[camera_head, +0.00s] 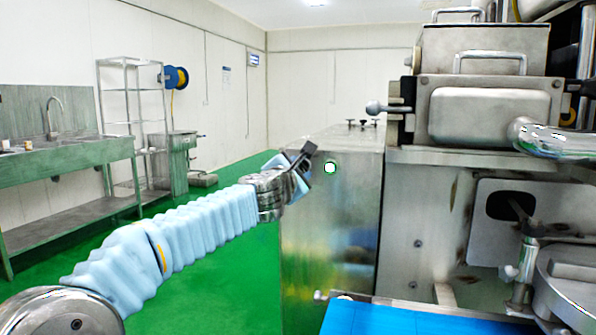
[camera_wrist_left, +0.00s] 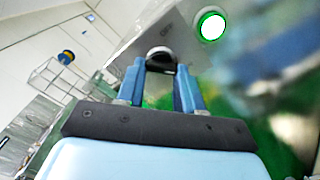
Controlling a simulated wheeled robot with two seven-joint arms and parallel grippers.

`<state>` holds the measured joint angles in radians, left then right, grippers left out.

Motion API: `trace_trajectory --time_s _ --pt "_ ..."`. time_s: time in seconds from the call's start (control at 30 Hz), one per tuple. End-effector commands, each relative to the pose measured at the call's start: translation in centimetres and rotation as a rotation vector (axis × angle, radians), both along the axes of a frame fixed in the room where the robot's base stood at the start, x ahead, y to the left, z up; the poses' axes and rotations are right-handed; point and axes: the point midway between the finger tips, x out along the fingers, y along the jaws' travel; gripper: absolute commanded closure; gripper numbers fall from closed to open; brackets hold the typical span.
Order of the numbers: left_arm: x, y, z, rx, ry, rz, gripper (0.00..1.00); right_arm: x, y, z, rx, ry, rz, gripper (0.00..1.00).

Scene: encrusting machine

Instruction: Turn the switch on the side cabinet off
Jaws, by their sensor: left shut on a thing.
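The side cabinet (camera_head: 330,215) is a tall steel box in the middle of the head view. A white button with a green ring (camera_head: 330,168) is on its front; it also shows in the left wrist view (camera_wrist_left: 211,26). A black knob switch (camera_wrist_left: 160,54) with a pale rim sits left of that button in the wrist view. My left gripper (camera_head: 302,162) is at the cabinet's upper left front. In the wrist view its blue fingers (camera_wrist_left: 160,72) are shut on the knob, one on each side. The gripper hides the knob in the head view. My right gripper is not in view.
A large steel machine (camera_head: 490,110) with a blue belt (camera_head: 420,319) stands on the right. A sink bench (camera_head: 70,180) and a wire rack (camera_head: 130,100) stand on the left. Green floor (camera_head: 225,250) is open left of the cabinet.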

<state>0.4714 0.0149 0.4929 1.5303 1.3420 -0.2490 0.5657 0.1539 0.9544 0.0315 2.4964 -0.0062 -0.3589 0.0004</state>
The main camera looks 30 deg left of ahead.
Motion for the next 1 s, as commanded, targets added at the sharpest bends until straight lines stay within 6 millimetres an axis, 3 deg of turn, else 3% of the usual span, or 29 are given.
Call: trace_trajectory --time_s 0.37,1.0 --pt "0.0 -0.1 -0.1 -0.090 -0.022 -0.001 0.94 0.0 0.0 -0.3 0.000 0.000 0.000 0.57" --pt "0.1 -0.4 -0.4 -0.642 -0.153 -0.003 0.94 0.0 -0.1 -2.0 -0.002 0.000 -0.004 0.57"
